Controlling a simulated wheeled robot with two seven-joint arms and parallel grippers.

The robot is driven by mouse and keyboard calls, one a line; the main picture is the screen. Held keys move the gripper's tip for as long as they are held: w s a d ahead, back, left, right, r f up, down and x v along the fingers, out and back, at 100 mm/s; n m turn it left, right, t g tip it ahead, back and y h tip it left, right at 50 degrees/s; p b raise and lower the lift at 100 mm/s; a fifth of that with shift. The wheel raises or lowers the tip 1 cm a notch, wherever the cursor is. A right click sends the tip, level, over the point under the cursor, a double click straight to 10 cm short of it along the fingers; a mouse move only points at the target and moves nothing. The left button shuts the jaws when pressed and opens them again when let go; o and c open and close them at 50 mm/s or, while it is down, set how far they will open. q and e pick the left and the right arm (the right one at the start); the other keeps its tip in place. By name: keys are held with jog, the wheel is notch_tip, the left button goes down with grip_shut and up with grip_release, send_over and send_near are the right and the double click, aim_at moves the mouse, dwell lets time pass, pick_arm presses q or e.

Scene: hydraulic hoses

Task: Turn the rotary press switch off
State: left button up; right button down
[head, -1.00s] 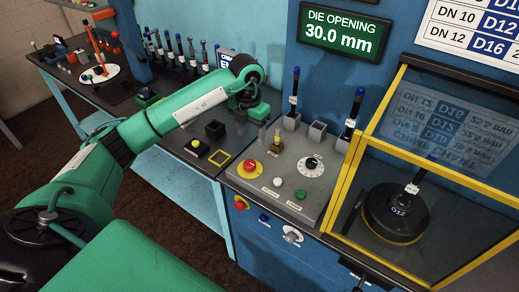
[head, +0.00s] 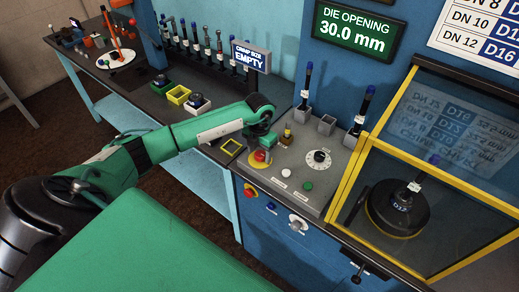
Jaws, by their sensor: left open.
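On the blue front below sit a red-and-yellow rotary switch (head: 250,191), a small blue knob (head: 271,208) and a silver knob (head: 297,223). Which knob is the press switch I cannot read. My left gripper (head: 266,147) is open, pointing down at the red mushroom button and partly covering it. Contact cannot be told. My right gripper is not in view.
A yellow-framed clear guard (head: 350,185) stands at the right over a black D12 die. Upright tools (head: 304,90) stand in grey holders behind the panel. The bench at the left holds small boxes (head: 178,95) and a tool rack. A sign (head: 251,57) reads CRIMP SIZE EMPTY.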

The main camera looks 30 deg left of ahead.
pick_arm(q)
jog(key=shift+f, duration=0.1)
jog(key=c, duration=1)
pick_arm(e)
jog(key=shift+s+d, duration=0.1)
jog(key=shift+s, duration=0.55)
pick_arm(q)
jog(key=shift+n, duration=0.4)
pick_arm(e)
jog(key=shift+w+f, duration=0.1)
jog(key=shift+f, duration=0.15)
pick_arm(q)
jog(key=shift+n+b, duration=0.8)
jog(key=shift+n, duration=0.2)
jog(key=n+b, duration=0.2)
jog(key=n, duration=0.3)
jog(key=shift+d, duration=0.1)
jog(key=n+b, duration=0.1)
jog(key=n, duration=0.4)
jog(key=shift+w+d, duration=0.1)
jog(key=shift+w, duration=0.05)
jog(key=n, duration=0.5)
jog(key=shift+w, duration=0.1)
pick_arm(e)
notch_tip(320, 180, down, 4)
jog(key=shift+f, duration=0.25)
pick_arm(q)
jog(key=shift+n, duration=0.3)
